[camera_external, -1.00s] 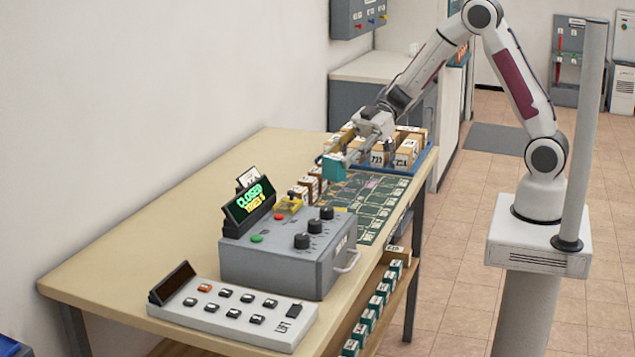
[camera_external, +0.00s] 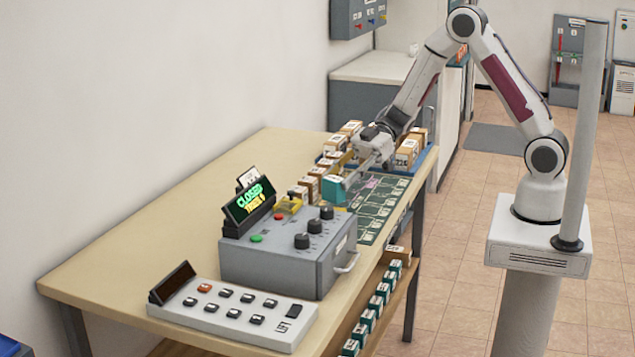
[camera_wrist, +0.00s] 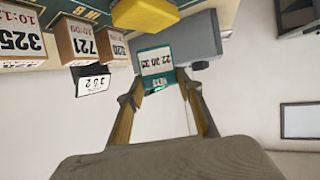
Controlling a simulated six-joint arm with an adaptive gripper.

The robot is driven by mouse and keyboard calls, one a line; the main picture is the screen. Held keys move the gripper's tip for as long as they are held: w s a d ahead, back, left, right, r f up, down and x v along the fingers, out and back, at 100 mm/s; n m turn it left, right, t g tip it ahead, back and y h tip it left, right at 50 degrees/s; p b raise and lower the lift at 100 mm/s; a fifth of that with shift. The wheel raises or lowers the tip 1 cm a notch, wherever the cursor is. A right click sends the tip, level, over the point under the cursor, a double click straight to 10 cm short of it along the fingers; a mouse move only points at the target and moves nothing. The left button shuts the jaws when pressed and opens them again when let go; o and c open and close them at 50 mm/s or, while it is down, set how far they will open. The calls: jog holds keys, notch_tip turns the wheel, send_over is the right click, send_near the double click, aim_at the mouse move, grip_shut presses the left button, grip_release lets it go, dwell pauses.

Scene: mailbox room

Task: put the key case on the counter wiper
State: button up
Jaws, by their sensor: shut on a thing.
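My gripper (camera_external: 345,181) is shut on a small teal box (camera_external: 332,189) and holds it over the table, near a row of parcels. In the wrist view my gripper (camera_wrist: 160,88) has its two fingers around this teal box (camera_wrist: 156,64), which has a white number label. I cannot make out a key case or a counter wiper by sight. A yellow thing (camera_external: 289,205) sits on the table behind the grey control box; a yellow thing (camera_wrist: 145,14) also shows at the top of the wrist view.
Tan numbered parcels (camera_external: 298,193) stand left of a dark green marked mat (camera_external: 372,205). A blue tray (camera_external: 425,160) with parcels is at the far end. A grey control box (camera_external: 285,258) and a button panel (camera_external: 232,314) stand nearer. The table's left part (camera_external: 150,240) is clear.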

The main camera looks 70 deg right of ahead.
aim_at(341, 189)
jog(key=shift+f, duration=1.75)
jog(key=shift+f, duration=0.15)
jog(key=o, duration=1.2)
jog(key=shift+c, duration=0.2)
jog(key=shift+r, duration=0.2)
jog(key=v, duration=1.2)
jog(key=shift+s+f, duration=0.1)
